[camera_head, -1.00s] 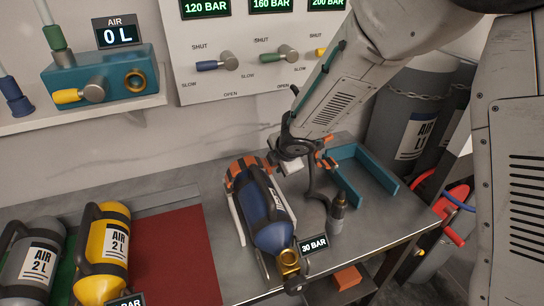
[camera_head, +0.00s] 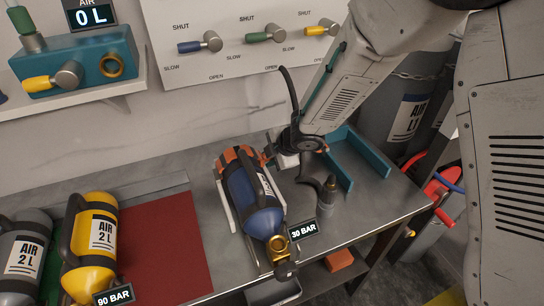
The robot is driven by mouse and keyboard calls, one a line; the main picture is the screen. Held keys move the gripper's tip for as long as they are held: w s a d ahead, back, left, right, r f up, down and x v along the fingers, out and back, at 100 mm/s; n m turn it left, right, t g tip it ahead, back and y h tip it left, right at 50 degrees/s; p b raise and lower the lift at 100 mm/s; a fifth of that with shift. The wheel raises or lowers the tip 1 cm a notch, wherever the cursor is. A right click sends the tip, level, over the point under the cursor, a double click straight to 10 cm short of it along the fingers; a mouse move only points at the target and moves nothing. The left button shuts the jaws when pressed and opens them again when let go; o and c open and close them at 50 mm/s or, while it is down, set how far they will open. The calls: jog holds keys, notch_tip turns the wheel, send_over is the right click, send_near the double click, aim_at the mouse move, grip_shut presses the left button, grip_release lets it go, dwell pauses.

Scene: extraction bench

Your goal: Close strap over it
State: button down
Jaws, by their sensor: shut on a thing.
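A blue cylinder (camera_head: 252,203) lies in a light cradle (camera_head: 226,206) on the metal bench, its brass valve (camera_head: 278,244) towards the front. A strap with orange and black bands (camera_head: 238,156) arches over the cylinder's far end. My gripper (camera_head: 274,154) is at the strap's right side, shut on the strap's end; the exact contact is small and partly hidden by my wrist. I cannot tell whether the strap is fastened.
A dark upright nozzle (camera_head: 327,194) and a teal open-sided bracket (camera_head: 346,172) stand to the right. Yellow (camera_head: 90,245) and grey (camera_head: 24,262) cylinders lie at the left. The red mat (camera_head: 160,245) is clear. A valve panel (camera_head: 240,30) hangs behind.

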jog(key=c, duration=1.2)
grip_release()
jog(key=shift+f, duration=0.2)
jog(key=shift+d+r, duration=0.1)
jog(key=v, duration=0.7)
jog(key=shift+s+d+r, duration=0.15)
jog(key=shift+s+r, duration=0.05)
jog(key=shift+r, duration=0.1)
